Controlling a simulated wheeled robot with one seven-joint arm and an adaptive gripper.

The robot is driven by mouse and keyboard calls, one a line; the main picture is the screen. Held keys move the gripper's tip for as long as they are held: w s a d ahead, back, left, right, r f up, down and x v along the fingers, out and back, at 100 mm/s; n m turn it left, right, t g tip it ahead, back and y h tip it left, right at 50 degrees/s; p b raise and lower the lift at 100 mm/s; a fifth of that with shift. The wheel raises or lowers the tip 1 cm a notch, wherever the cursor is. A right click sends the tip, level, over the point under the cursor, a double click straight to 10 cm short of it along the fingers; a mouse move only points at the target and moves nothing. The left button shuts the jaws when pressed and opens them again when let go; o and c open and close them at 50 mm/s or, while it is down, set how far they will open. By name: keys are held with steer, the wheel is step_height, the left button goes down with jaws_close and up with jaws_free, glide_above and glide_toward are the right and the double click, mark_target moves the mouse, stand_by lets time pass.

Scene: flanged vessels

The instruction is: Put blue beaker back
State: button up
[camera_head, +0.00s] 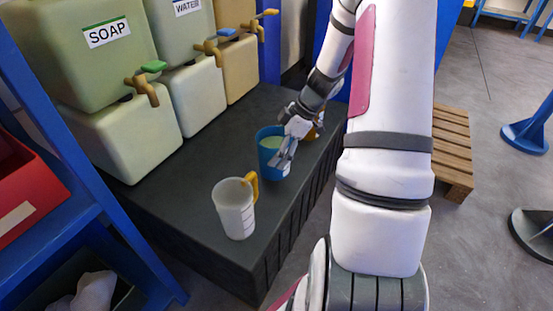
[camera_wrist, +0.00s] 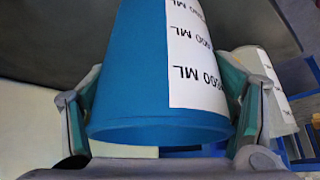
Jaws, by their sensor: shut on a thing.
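The blue beaker (camera_head: 267,151) is on or just above the dark bench top, with pale greenish contents visible inside; I cannot tell whether its base touches the bench. My gripper (camera_head: 286,150) is shut on its side. In the wrist view the blue beaker (camera_wrist: 140,75) fills the middle, its white millilitre label facing the camera, with a finger of my gripper (camera_wrist: 165,98) against each side. The gripper hides part of the beaker in the head view.
A white beaker (camera_head: 234,210) with a yellow handle stands near the bench's front edge. An orange object (camera_head: 320,118) shows partly behind my gripper. Soap (camera_head: 85,55) and water (camera_head: 185,35) containers with taps line the bench's left side. A wooden pallet (camera_head: 451,150) lies to the right.

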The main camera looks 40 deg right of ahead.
steer(key=shift+f+b, duration=0.5)
steer(key=shift+f, duration=1.2)
steer(key=shift+f, duration=0.15)
steer(key=o, duration=1.9)
steer(key=shift+s, duration=0.1)
steer(key=shift+o, duration=0.2)
